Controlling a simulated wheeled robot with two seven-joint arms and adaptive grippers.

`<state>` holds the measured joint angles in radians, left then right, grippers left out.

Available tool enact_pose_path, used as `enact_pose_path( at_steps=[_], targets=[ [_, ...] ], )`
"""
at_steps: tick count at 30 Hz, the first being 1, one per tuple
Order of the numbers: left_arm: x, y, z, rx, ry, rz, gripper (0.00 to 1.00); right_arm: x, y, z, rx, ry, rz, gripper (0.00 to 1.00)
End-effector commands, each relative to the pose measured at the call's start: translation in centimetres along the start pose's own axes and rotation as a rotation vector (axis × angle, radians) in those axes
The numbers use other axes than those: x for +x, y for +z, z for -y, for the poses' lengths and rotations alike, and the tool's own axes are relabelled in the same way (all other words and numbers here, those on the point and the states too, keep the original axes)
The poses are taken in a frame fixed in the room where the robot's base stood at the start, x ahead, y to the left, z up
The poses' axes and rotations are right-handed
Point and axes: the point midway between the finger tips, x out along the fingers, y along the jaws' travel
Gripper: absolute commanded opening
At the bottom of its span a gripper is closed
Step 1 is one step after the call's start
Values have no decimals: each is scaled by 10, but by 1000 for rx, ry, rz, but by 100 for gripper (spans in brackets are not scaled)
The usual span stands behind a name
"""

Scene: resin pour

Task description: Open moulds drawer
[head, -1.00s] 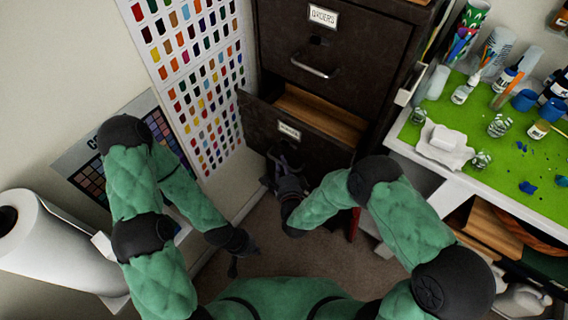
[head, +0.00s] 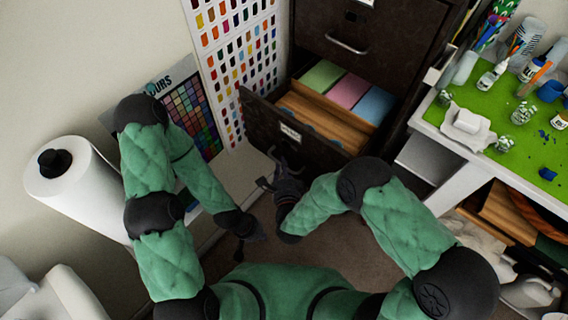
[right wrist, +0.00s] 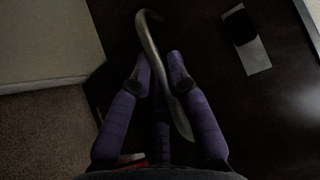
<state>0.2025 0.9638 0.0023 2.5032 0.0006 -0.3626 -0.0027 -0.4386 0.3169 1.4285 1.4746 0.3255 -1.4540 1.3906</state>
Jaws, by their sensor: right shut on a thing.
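The lower drawer (head: 260,119) of the dark filing cabinet is pulled well out, its front carrying a white label (head: 290,133). Inside it are wooden pieces (head: 320,112) and green, pink and blue panels behind them. My right gripper (head: 273,181) is at the drawer front, partly hidden by its own wrist. In the right wrist view, its purple fingers (right wrist: 159,73) are shut around the curved metal drawer handle (right wrist: 152,43). My left gripper (head: 238,254) hangs empty, low and left of the drawer; its finger opening is too small to tell.
An upper drawer with a metal handle (head: 346,44) is shut above. A white workbench with a green mat (head: 478,144), jars and bottles stands to the right. A paper roll (head: 85,185) and colour charts are at left. Carpet (head: 335,236) lies below.

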Motion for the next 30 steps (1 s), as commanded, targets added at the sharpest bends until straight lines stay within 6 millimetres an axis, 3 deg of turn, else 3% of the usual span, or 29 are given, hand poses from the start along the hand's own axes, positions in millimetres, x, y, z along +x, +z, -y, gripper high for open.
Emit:
enact_pose_path(
  at_steps=[6, 7, 9, 20, 30],
  targets=[
    [0, 0, 0, 0, 0, 0, 0, 0, 0, -1, 2, 2, 0, 0],
    [0, 0, 0, 0, 0, 0, 0, 0, 0, -1, 2, 2, -1, 24],
    [0, 0, 0, 0, 0, 0, 0, 0, 0, -1, 1, 2, -1, 44],
    [0, 0, 0, 0, 0, 0, 0, -2, 0, 0, 0, 1, 0, 44],
    [0, 0, 0, 0, 0, 0, 0, -46, 1, 0, 0, 1, 2, 44]
  ],
)
